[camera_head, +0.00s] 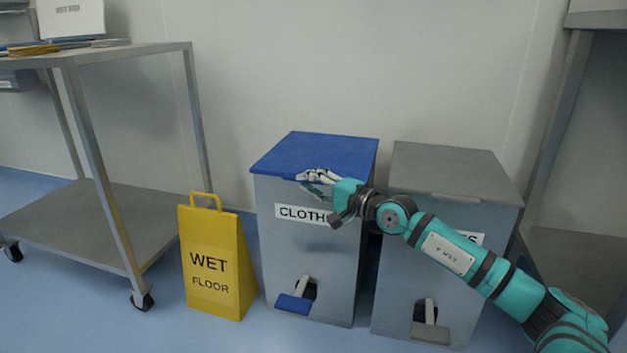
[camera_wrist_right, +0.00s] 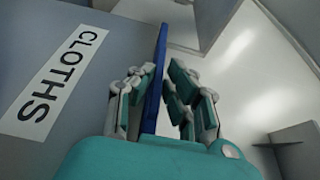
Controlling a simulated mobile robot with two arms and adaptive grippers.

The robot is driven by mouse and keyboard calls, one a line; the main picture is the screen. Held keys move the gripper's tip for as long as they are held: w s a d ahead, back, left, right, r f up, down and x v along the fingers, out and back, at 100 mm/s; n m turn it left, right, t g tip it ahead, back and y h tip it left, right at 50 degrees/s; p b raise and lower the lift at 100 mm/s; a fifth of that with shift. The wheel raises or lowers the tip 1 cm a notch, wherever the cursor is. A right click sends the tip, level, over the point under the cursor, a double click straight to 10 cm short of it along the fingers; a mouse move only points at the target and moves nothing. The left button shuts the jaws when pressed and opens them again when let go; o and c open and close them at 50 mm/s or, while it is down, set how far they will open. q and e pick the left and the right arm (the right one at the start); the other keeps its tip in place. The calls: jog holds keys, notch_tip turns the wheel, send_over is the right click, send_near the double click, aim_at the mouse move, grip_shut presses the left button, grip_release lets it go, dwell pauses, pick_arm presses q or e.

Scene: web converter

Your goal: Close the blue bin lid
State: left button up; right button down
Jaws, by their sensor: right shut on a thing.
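The blue bin lid (camera_head: 318,152) lies flat over the top of a grey bin (camera_head: 310,255) labelled CLOTHS. I see no gap under it in the head view. My right gripper (camera_head: 318,178) is at the lid's front edge. In the right wrist view the blue lid edge (camera_wrist_right: 155,85) runs between the fingers of my right gripper (camera_wrist_right: 160,95), which is shut on it. The CLOTHS label (camera_wrist_right: 52,85) shows beside it there. My left gripper is not in view.
A second bin with a grey lid (camera_head: 450,172) stands close on the right. A yellow wet floor sign (camera_head: 215,260) stands to the left. A metal trolley (camera_head: 105,215) is further left. Shelving (camera_head: 575,230) is at the right. Blue and grey pedals (camera_head: 294,303) are at the bins' feet.

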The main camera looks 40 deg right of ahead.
jog(key=shift+f, duration=0.6)
jog(key=c, duration=1.4)
grip_release()
jog(key=shift+f, duration=0.1)
jog(key=shift+d, duration=0.1)
jog(key=shift+r, duration=0.25)
jog(key=shift+v, duration=6)
jog(key=shift+r, duration=0.1)
